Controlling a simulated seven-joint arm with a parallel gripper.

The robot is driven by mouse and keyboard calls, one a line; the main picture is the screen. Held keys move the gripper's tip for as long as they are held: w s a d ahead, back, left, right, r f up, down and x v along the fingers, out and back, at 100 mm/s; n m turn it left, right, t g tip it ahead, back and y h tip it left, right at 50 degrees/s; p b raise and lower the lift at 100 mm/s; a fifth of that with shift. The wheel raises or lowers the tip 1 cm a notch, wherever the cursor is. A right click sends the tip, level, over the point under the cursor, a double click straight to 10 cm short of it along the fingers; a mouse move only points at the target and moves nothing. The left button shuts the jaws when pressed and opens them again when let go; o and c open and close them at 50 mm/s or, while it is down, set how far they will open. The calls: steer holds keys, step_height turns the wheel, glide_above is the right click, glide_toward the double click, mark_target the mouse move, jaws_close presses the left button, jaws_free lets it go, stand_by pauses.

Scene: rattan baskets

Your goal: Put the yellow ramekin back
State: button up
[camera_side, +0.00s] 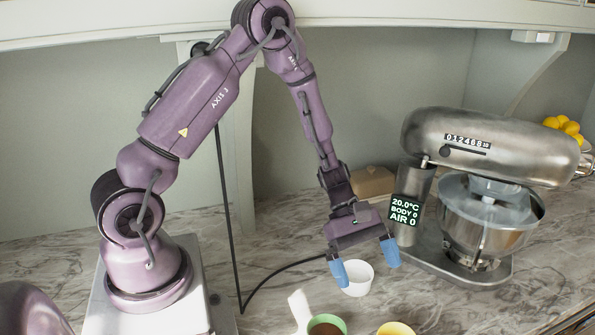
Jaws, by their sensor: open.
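The yellow ramekin (396,328) stands on the marble counter at the bottom edge of the side view, cut off by the frame. My gripper (366,268) points down with its two blue fingers spread, behind and above the yellow ramekin in the picture. A white ramekin (357,281) shows between and just below the fingertips. I cannot tell whether the fingers are around it or above it. Nothing is visibly held.
A green-rimmed ramekin with brown contents (326,327) and a white handle-like object (300,308) are left of the yellow one. A steel stand mixer (490,150) stands on the right. A brown box (374,182) is behind my gripper. A black cable (285,268) crosses the counter.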

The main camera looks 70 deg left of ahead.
steer(key=s+a+r+m+t+y, duration=0.1)
steer(key=s+r+m+y, duration=0.2)
steer(key=s+r+m, duration=0.2)
steer(key=s+a+r+m+t+y, duration=0.1)
steer(key=s+r+m, duration=0.4)
steer(key=r, duration=0.6)
steer(key=s+a+r+m+t+y, duration=0.2)
steer(key=s+r+m+y, duration=0.3)
steer(key=r+m, duration=0.3)
steer(key=shift+s+t+y, duration=0.25)
steer(key=shift+t+y, duration=0.05)
